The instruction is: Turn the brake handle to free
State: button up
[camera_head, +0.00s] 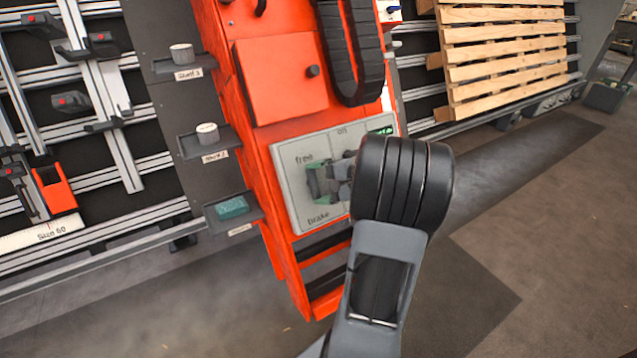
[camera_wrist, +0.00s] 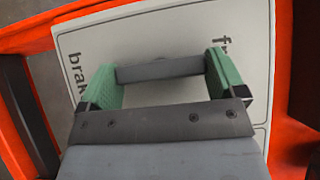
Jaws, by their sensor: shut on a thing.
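The brake handle shows in the wrist view as a grey bar (camera_wrist: 160,70) lying between the two green fingers of my gripper (camera_wrist: 160,84). The fingers are shut on its two ends. In the wrist view the word "brake" is on the left and "free" is on the right, partly hidden by a finger. In the head view my gripper (camera_head: 322,184) is at the left half of the light grey panel (camera_head: 290,214), between "free" above and "brake" below. My arm hides part of the panel, and the handle is not clear there.
The panel is on an orange cabinet (camera_head: 275,75) with a black cable chain (camera_head: 355,60) above. Small shelves on the left hold two pale cylinders (camera_head: 207,133) and a teal block (camera_head: 231,207). A wooden pallet (camera_head: 505,50) stands at the back right.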

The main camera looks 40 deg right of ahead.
jog(key=o, duration=0.6)
jog(key=shift+o, duration=0.2)
jog(key=p+v, duration=0.3)
jog(key=v, duration=1)
jog(key=shift+s+r+p, duration=0.2)
jog(key=shift+s+p, duration=0.1)
jog(key=shift+d, duration=0.15)
jog(key=a+r+n+g+h+p, duration=0.4)
jog(key=a+r+n+p, duration=0.3)
jog(key=a+r+p, duration=0.6)
jog(key=s+a+r+n+g+h+p, duration=0.1)
jog(key=a+r+n+g+h+p, duration=0.2)
jog(key=a+r+n+p, duration=0.5)
jog(key=a+r+h+p, duration=0.1)
jog(key=a+r+p, duration=0.4)
jog(key=a, duration=0.3)
jog(key=shift+s+g+p, duration=0.3)
jog(key=shift+g+p, duration=0.1)
jog(key=shift+p, duration=0.4)
